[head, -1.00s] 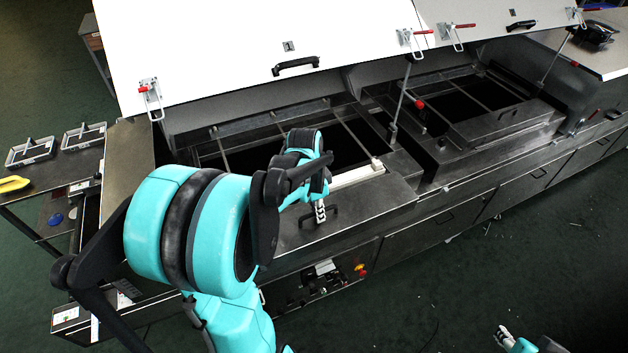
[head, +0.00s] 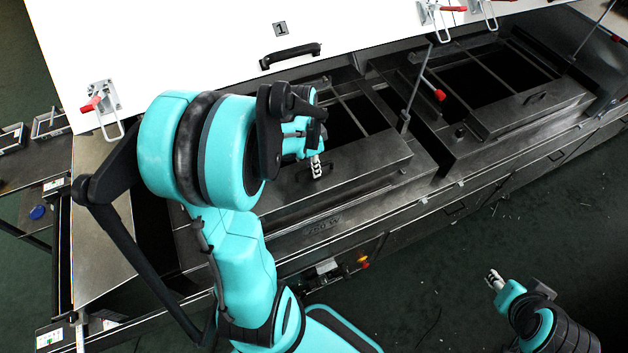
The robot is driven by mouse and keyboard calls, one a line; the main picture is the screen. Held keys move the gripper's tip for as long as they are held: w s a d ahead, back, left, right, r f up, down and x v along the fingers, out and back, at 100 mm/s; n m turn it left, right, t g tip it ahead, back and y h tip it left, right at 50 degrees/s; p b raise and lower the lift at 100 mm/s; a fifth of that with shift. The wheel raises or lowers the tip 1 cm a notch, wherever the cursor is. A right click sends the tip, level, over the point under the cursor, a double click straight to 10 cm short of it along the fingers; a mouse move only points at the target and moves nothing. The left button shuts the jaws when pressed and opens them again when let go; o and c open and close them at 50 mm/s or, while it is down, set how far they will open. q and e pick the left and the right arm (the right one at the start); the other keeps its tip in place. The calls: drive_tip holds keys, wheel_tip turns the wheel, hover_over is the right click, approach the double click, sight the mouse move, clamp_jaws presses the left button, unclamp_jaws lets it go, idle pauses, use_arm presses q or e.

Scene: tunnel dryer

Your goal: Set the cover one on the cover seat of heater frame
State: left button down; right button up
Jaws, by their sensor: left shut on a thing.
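My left gripper (head: 316,166) is shut on the handle of cover one (head: 365,163), a dark flat metal panel. The cover lies over the front part of the left heater frame (head: 290,236), below the raised white lid marked 1. Its left part is hidden behind my arm. I cannot tell whether it rests fully on the cover seat or is slightly above it; the seat is hidden. My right gripper (head: 493,278) is at the lower right, away from the machine, with nothing visible in it; its fingers are too small to judge.
The raised white lid (head: 180,40) with a black handle hangs above the frame. A lid stay rod (head: 417,88) stands right of the opening. A second heater frame (head: 470,140) with its own handled cover (head: 530,103) lies to the right. Green floor in front is mostly clear.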

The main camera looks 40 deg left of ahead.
use_arm(q)
drive_tip(key=shift+w+a+f, duration=0.1)
drive_tip(key=shift+f, duration=0.5)
drive_tip(key=shift+w+a+f, duration=0.1)
drive_tip(key=shift+f, duration=0.45)
wheel_tip(320, 180, down, 4)
drive_tip(key=shift+d+f+b, duration=0.1)
drive_tip(key=shift+b, duration=0.45)
drive_tip(key=c, duration=1.6)
unclamp_jaws()
